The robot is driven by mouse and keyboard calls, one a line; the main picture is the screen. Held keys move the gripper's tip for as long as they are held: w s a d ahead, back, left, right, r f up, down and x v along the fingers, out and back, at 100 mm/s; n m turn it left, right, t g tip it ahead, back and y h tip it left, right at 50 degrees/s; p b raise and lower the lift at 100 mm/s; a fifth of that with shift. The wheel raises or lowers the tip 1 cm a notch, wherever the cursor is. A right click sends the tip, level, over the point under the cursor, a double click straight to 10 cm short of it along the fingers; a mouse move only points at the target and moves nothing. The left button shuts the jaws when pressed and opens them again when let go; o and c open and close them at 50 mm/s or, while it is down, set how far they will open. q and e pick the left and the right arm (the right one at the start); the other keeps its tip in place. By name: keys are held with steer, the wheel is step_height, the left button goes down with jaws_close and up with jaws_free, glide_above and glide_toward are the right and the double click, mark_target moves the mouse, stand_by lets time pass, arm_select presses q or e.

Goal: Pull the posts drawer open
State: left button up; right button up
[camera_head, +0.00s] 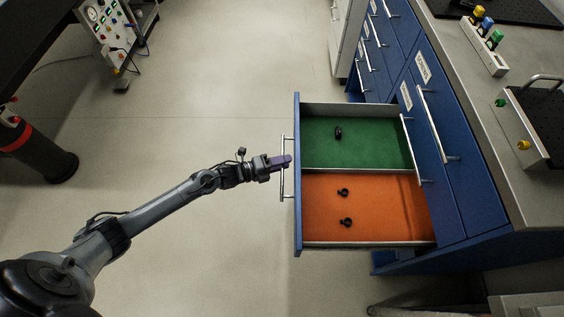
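A wide blue-fronted drawer (298,225) stands pulled far out from the blue cabinet on the right. Its front faces left, so no label on it can be read. Its metal bar handle (284,190) runs along the outside of the front. My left gripper (284,161) reaches in from the left, with its purple fingers at the middle of this handle and overlapping the bar. From above, the gap between the fingers is hidden. My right gripper is out of view.
The drawer has a green compartment (370,150) with one small black part and an orange compartment (385,210) with two. Other closed drawers (455,190) and a grey benchtop (480,110) lie to the right. The floor (220,90) left of the drawer is clear.

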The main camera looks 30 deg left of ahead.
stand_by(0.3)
arm_select(q)
steer(key=p+v, duration=0.3)
steer(key=v, duration=0.7)
steer(key=shift+s+a+r+p, duration=0.15)
steer(key=shift+s+a+p, duration=0.05)
steer(key=shift+s+p, duration=0.15)
